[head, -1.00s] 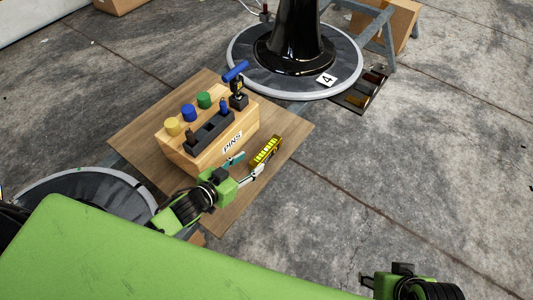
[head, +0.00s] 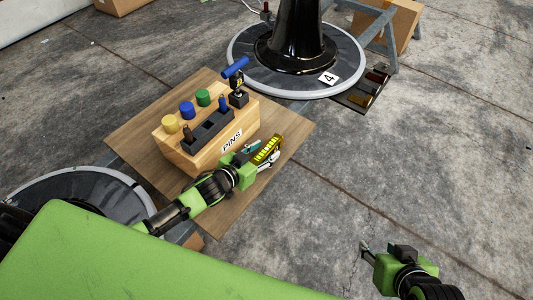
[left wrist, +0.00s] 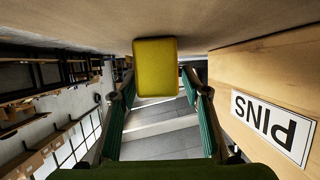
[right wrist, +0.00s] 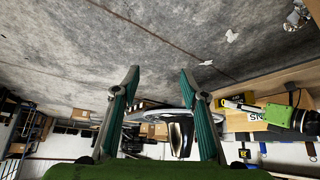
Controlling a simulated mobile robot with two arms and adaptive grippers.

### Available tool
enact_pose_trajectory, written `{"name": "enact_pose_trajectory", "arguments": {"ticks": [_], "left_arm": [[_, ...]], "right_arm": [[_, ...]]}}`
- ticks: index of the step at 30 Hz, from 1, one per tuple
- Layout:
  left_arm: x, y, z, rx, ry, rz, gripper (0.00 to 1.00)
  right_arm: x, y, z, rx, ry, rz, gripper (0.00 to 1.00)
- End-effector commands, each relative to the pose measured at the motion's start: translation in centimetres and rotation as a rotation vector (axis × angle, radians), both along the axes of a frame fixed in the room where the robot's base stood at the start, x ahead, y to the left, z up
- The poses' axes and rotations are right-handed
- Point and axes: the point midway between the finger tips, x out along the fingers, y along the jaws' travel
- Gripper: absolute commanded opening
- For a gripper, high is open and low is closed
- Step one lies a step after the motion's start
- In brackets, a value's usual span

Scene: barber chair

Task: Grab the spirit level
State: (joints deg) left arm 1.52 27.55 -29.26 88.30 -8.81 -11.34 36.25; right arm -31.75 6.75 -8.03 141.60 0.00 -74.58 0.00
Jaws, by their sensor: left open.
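The spirit level (head: 267,148) is a short yellow bar lying on the wooden board beside the PINS box. My left gripper (head: 259,152) is open at its near end. In the left wrist view the level's yellow end face (left wrist: 155,68) shows between and just beyond the fingertips, with the fingers on either side of it; contact cannot be told. My right gripper (head: 371,251) is open and empty over the floor at the lower right, far from the level. Its spread fingers (right wrist: 160,85) show in the right wrist view.
The wooden PINS box (head: 190,158) stands close on the left of my left gripper, with coloured pegs and a blue-handled tool on top. The wooden board (head: 222,222) lies under both. A black pedestal on a round base (head: 245,75) stands behind. The floor at right is clear.

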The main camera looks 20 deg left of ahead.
Motion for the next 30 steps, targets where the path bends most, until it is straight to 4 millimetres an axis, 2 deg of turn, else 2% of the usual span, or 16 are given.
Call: {"name": "enact_pose_trajectory", "arguments": {"ticks": [5,10,11,24,26,30], "left_arm": [[0.0,0.0,0.0,0.0,0.0,0.0,0.43],[0.0,0.0,0.0,0.0,0.0,0.0,0.01],[0.0,0.0,0.0,0.0,0.0,0.0,0.0],[0.0,0.0,0.4,-0.001,-0.003,-0.001,0.0],[0.0,0.0,0.6,-0.001,-0.003,-0.001,0.0],[0.0,0.0,1.3,-0.001,-0.003,-0.001,0.0]], "right_arm": [[0.0,0.0,0.0,0.0,0.0,0.0,0.4],[0.0,0.0,0.0,0.0,0.0,0.0,0.4],[0.0,0.0,0.0,0.0,0.0,0.0,0.4],[-0.3,-0.1,0.0,-0.002,0.013,0.0,0.4],[-0.7,-0.2,-0.2,-0.007,0.035,-0.002,0.4],[-2.9,-0.9,-1.0,-0.027,0.126,-0.011,0.4]]}}
